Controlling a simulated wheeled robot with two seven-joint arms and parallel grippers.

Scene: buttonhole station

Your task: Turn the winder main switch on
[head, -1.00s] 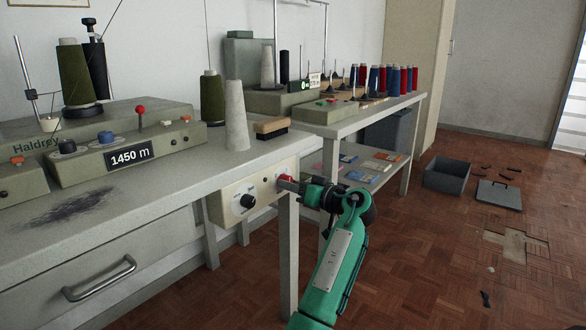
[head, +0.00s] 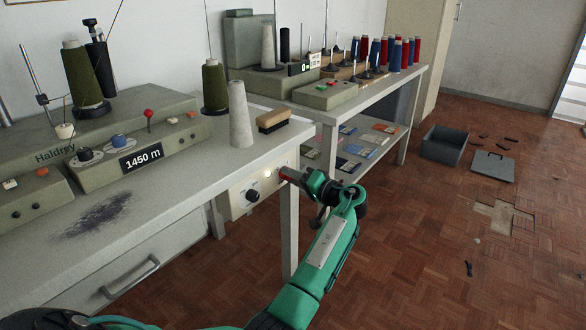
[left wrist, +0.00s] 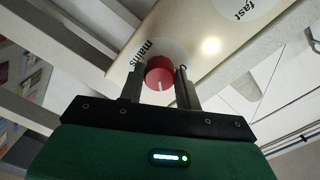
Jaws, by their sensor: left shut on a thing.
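The red main switch knob (left wrist: 160,72) sits on a cream control panel (head: 240,200) under the front edge of the table. In the left wrist view the word "mains" is printed beside the knob, and a white line on the knob points toward my gripper. My left gripper (head: 287,175) is shut on the knob, with one finger on each side of it. A second label is partly hidden by a finger. A small lamp (left wrist: 211,45) on the panel glows white. My right gripper is not in view.
A black dial (head: 252,195) is on the same panel, left of the lamp. A grey thread cone (head: 239,115) and a brush (head: 274,121) stand on the table above. A table leg (head: 290,235) is below the gripper.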

